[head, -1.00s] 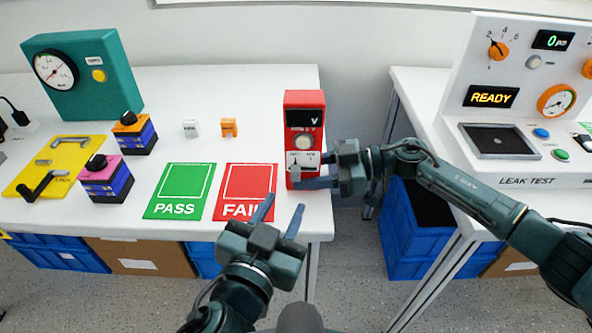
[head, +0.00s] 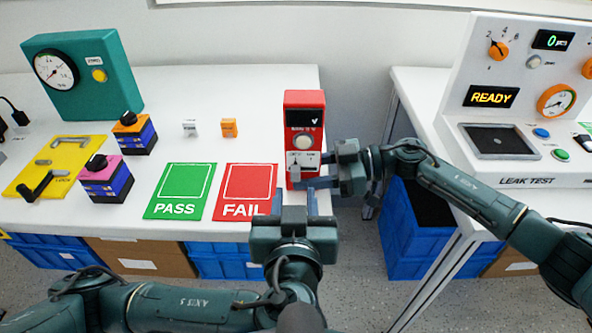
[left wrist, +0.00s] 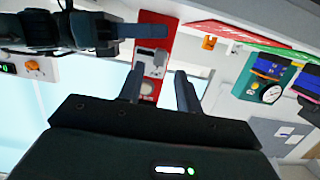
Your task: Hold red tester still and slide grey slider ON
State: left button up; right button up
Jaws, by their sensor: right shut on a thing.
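The red tester (head: 290,98) stands upright near the right edge of the white table. It has a dark display, a round pale knob (head: 303,140) and, below it, a white panel with a small grey slider (head: 294,171). My right gripper (head: 322,171) is shut on the tester's lower part from the right. My left gripper (head: 295,203) is open and empty just in front of the tester, apart from it. In the left wrist view the tester (left wrist: 153,20) lies beyond the open left fingers (left wrist: 158,88), and a right finger crosses it.
Green PASS (head: 178,208) and red FAIL (head: 244,208) mats lie left of the tester. A gap separates this table from the leak test station (head: 520,165) on the right.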

aim_at(296, 178)
pick_arm(q)
jog(key=shift+w+f, duration=0.25)
jog(key=shift+w, duration=0.85)
jog(key=shift+w+f, duration=0.2)
jog(key=shift+w, duration=0.9)
grip_shut()
